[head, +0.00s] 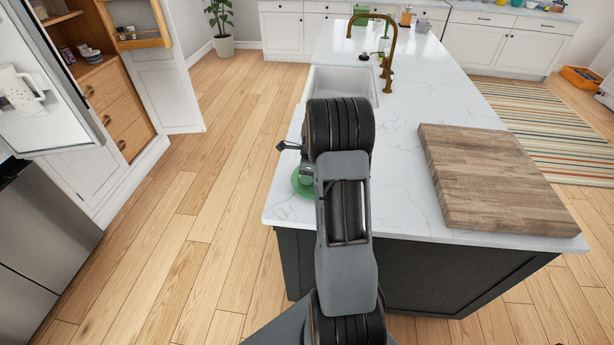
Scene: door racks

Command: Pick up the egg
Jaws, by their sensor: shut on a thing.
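No egg can be made out in the head view. My gripper (287,147) is mostly hidden behind my own arm, over the near left end of the island counter (400,205). Only a small dark part of it shows, left of the arm. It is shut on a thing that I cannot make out. A green dish (302,184) lies on the counter just below, partly covered by my arm. Its contents are hidden.
A thick wooden board (495,180) lies on the counter to the right. A sink (340,82) and a brass faucet (386,55) are farther back. An open fridge door (45,85) and open cabinet stand at the left. The wooden floor (215,180) between is clear.

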